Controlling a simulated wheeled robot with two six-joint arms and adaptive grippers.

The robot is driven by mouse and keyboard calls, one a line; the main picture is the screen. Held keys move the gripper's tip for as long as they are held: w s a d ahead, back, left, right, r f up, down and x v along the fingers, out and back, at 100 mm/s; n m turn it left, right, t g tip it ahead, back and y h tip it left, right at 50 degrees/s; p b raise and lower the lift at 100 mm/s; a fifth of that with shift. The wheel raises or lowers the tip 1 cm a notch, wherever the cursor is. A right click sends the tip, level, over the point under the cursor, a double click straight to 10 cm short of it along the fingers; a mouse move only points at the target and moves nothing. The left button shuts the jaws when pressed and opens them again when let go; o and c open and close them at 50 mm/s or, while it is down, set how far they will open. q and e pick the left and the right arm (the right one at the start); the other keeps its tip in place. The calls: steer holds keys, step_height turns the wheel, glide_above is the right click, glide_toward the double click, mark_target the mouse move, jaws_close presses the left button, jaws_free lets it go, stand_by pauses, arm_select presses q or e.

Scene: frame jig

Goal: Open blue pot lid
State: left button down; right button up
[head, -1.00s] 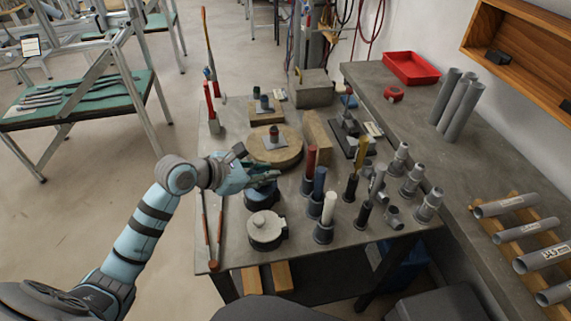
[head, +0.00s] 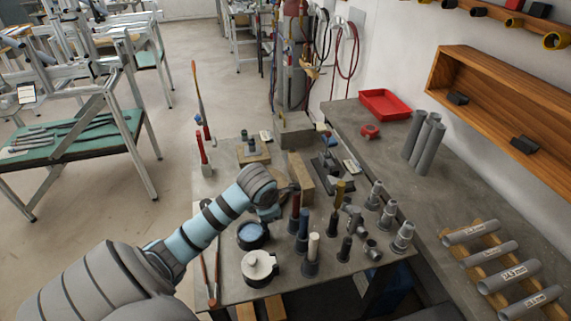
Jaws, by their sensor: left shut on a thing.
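The blue pot (head: 252,236) stands on the grey bench with its top open, and its light blue inside shows. My left arm reaches in from the lower left over the bench. My left gripper (head: 275,208) is just beyond and to the right of the pot, clear of its opening. It is shut on the blue pot lid, which is mostly hidden behind my wrist. A white pot (head: 260,267) with its lid on stands in front of the blue pot. My right gripper is out of view.
Upright coloured rods, among them a white rod (head: 313,246), stand in dark holders to the right. A wooden block (head: 301,176) is behind my gripper. Grey pipe fittings stand farther right. A red tray (head: 386,104) sits on the side bench. My arm hides the round wooden board.

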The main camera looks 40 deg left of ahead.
arm_select(q)
steer(key=shift+w, duration=0.15)
stand_by(0.3)
steer(key=c, duration=1.5)
jaws_free()
steer(key=shift+o, duration=0.2)
steer(key=shift+r, duration=0.15)
steer(key=v, duration=0.7)
steer(key=shift+d, duration=0.1)
